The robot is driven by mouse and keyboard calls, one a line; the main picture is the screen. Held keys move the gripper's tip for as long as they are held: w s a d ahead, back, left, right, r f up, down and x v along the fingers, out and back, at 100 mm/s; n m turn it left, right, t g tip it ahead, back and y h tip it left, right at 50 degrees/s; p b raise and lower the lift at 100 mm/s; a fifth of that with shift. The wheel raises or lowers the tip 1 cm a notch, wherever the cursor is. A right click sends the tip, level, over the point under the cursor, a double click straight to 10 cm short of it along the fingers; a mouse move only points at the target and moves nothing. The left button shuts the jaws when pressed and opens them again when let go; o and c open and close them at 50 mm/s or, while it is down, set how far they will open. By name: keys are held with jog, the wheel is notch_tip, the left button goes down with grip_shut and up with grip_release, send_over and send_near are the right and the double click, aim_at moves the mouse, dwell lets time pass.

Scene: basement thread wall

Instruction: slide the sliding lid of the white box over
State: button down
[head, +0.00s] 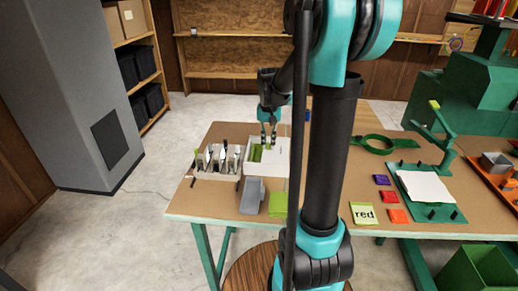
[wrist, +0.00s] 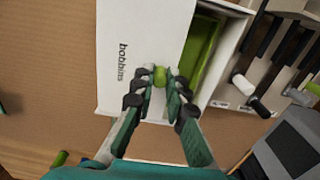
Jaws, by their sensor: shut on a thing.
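The white box (head: 284,169) stands on the table in the head view, left of my arm column. In the wrist view its white sliding lid (wrist: 125,85), printed "bobbins", covers the left part. A gap on the right shows something green inside (wrist: 203,50). My gripper (wrist: 160,78) is shut on the small green knob (wrist: 160,74) of the lid, close to the lid's edge at the gap. In the head view my gripper (head: 268,142) reaches down onto the box from behind.
A rack of several dark- and light-handled tools (head: 218,160) stands close to the box's left. A grey object (head: 252,195) and a green piece (head: 278,204) lie in front.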

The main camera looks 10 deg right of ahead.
aim_at(276, 150)
jog(key=shift+s+d, duration=0.25)
jog(key=shift+d, duration=0.5)
jog(key=shift+s+d, duration=0.2)
jog(key=shift+d, duration=0.5)
jog(key=c, duration=1.5)
grip_release()
jog(key=shift+c, duration=0.2)
jog(key=shift+r, duration=3)
jog(key=shift+r, duration=0.1)
jog(key=shift+r, duration=1.9)
